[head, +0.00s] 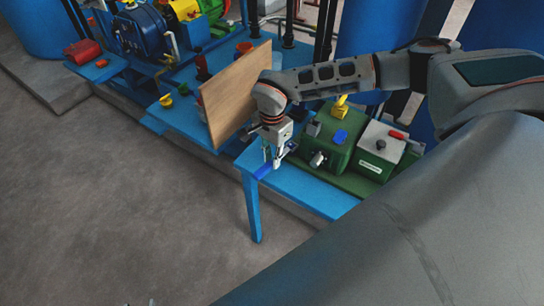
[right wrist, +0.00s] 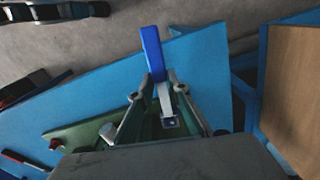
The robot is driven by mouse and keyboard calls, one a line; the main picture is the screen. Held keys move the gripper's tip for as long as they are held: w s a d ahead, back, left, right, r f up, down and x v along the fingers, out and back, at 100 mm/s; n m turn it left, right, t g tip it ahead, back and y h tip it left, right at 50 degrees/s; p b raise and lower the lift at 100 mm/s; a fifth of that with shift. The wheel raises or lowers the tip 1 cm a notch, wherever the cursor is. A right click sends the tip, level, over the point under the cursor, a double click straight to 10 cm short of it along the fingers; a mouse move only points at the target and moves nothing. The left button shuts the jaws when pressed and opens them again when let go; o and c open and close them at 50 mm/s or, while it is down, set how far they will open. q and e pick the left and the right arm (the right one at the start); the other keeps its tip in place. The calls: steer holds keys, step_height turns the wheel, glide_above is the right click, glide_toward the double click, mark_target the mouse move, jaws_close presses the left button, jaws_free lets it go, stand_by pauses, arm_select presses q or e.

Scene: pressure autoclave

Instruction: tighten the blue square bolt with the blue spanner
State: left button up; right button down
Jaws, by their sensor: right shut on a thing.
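My right gripper (head: 272,160) is at the front edge of the blue bench and points down. It is shut on the blue spanner (head: 264,171), whose blue end sticks out past the fingers. In the right wrist view the spanner (right wrist: 152,52) lies beyond the fingertips (right wrist: 165,115), with a pale metal part between the fingers. A small blue patch (head: 340,137) sits on top of the green machine; I cannot tell whether it is the blue square bolt. I cannot make out the bolt for certain in either view.
A wooden panel (head: 232,95) stands upright to the left. A red container (head: 82,51) is farther left. The floor in front is clear.

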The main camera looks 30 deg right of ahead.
steer(key=shift+f, duration=0.6)
steer(key=c, duration=1.8)
jaws_free()
steer(key=shift+c, duration=0.2)
step_height(320, 180, up, 12)
